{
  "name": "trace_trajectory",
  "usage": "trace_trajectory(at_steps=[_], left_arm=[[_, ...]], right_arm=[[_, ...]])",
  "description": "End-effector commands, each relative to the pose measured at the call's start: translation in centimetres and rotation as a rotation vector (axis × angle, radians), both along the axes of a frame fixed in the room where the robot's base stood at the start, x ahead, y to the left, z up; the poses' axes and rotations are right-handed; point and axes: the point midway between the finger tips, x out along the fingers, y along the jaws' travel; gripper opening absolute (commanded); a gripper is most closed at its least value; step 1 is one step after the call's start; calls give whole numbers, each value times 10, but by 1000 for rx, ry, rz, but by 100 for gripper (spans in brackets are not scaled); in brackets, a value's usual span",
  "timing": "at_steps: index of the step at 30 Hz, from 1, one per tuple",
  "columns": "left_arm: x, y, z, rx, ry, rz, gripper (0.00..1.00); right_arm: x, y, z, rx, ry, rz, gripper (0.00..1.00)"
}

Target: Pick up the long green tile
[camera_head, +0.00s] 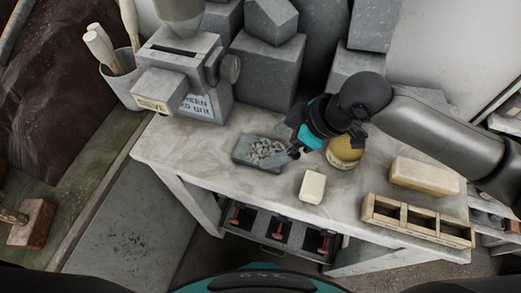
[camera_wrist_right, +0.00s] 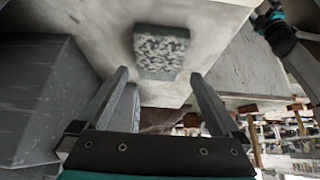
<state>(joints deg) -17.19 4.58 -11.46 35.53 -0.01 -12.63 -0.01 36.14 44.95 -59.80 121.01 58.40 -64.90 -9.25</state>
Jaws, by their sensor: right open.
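The green tile (camera_head: 258,151) is a dull grey-green slab with pale grey speckled chips on its top, lying flat on the pale worktable. In the right wrist view the tile (camera_wrist_right: 161,52) sits ahead of the fingertips, roughly centred between them. My right gripper (camera_head: 287,141) is open and empty, reaching in from the right just beside the tile's right end. Its two fingers (camera_wrist_right: 160,76) are spread apart in the wrist view, with no contact with the tile visible. A teal and black arm end, apparently of my left arm, shows at the wrist view's upper right; its fingers are unclear.
A grey machine (camera_head: 186,75) and stone blocks (camera_head: 268,70) stand behind the tile. A cream block (camera_head: 312,187), a larger cream block (camera_head: 424,176) and a wooden divided tray (camera_head: 417,220) lie to the right. The table's front-left is clear.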

Motion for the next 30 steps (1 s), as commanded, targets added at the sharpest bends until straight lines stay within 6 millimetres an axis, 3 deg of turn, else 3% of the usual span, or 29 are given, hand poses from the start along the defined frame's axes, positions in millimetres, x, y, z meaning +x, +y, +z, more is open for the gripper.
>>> trace_trajectory(at_steps=[9,18,30], left_arm=[[0,0,-2,0,0,0,100],[0,0,-2,0,-1,0,100],[0,0,-2,0,-1,0,100]], right_arm=[[7,19,-38,1,2,2,100],[9,21,-42,0,-1,1,100],[9,21,-42,0,0,0,56]])
